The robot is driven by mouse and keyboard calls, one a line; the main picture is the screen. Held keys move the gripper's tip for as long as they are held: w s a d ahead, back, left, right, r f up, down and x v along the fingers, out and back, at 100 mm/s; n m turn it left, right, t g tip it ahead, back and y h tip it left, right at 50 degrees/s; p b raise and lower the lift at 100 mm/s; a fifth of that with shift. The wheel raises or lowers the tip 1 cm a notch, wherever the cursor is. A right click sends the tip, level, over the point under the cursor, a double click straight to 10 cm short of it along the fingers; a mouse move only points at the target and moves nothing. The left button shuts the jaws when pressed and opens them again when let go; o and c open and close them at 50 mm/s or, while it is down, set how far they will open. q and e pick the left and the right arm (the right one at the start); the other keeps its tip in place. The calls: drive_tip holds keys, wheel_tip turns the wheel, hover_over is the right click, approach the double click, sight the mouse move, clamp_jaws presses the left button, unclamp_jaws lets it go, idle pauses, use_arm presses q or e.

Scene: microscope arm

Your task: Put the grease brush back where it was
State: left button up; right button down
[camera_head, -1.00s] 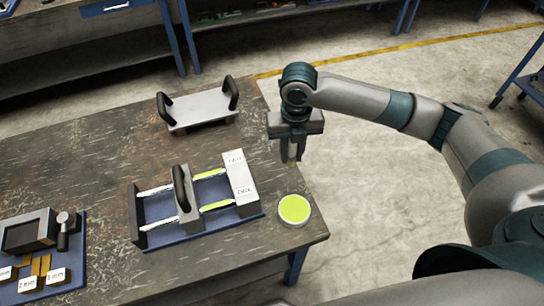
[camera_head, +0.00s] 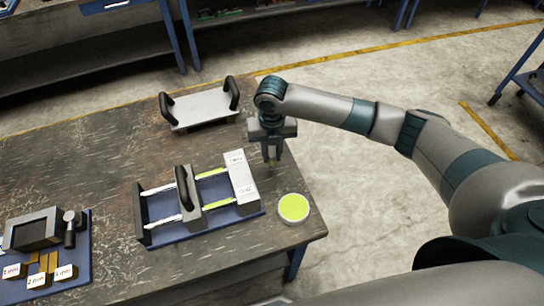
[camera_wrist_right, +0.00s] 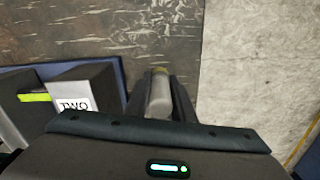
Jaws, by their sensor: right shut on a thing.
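My right gripper (camera_head: 272,157) points down over the right edge of the table, to the right of the labelled blocks. In the right wrist view it is shut on the grease brush (camera_wrist_right: 159,95), a grey cylinder with a yellowish end. Most of the brush is hidden between the fingers in the head view. A round tub of yellow-green grease (camera_head: 293,208) stands at the table's right corner, nearer than the gripper. A blue tray (camera_head: 196,233) holds grey blocks, a dark handle and yellow-green and white rods. My left gripper is not in view.
Labelled blocks (camera_head: 241,177) stand at the blue tray's right end, close to the gripper; one reads TWO in the wrist view. A grey plate with two dark handles (camera_head: 200,109) lies at the back. Another blue tray (camera_head: 78,268) sits at left. Bare table lies between.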

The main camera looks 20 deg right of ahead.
drive_tip(key=shift+f+p, duration=0.4)
drive_tip(key=shift+f, duration=0.9)
drive_tip(key=shift+f, duration=0.2)
drive_tip(key=c, duration=1.5)
unclamp_jaws()
drive_tip(key=shift+r, duration=0.1)
drive_tip(key=shift+r, duration=0.15)
drive_tip(key=shift+r+b, duration=0.35)
drive_tip(key=shift+r, duration=0.2)
wheel_tip(320, 180, up, 11)
drive_tip(key=b, duration=0.3)
drive_tip(key=shift+f, duration=0.1)
